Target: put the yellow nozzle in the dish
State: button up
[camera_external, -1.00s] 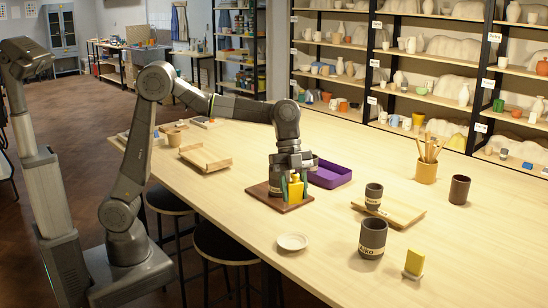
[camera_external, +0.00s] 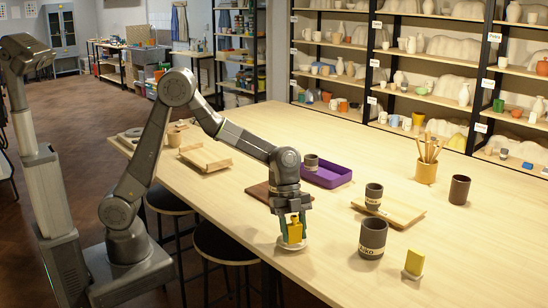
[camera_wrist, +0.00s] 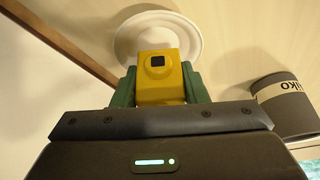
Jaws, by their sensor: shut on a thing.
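The yellow nozzle (camera_external: 295,234) is held upright between the green fingers of my gripper (camera_external: 294,226). In the wrist view the nozzle (camera_wrist: 160,76) shows its end with a dark square hole, pinched from both sides by the gripper (camera_wrist: 161,85). The round white dish (camera_external: 302,246) is directly below the nozzle, partly hidden by it. The dish also shows behind the nozzle in the wrist view (camera_wrist: 150,22). I cannot tell whether the nozzle touches the dish.
A dark brown board (camera_external: 257,191) and a purple tray (camera_external: 330,180) lie behind my gripper. To the right stand a large dark mug (camera_external: 372,238), a yellow block (camera_external: 414,262) on a pale base, and a wooden board (camera_external: 400,214) bearing a dark cup (camera_external: 373,196). The table around the dish is clear.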

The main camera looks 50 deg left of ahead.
jog(key=shift+f+b, duration=0.35)
jog(key=shift+b, duration=0.2)
jog(key=o, duration=1)
jog(key=shift+c, duration=0.2)
jog(key=shift+r, duration=0.1)
jog(key=shift+a+r+p, duration=0.1)
jog(key=shift+r+p, duration=0.45)
jog(key=shift+r, duration=0.15)
jog(key=v, duration=1.1)
jog(key=shift+a+b, duration=0.2)
jog(key=shift+b, duration=0.15)
jog(key=shift+r, duration=0.1)
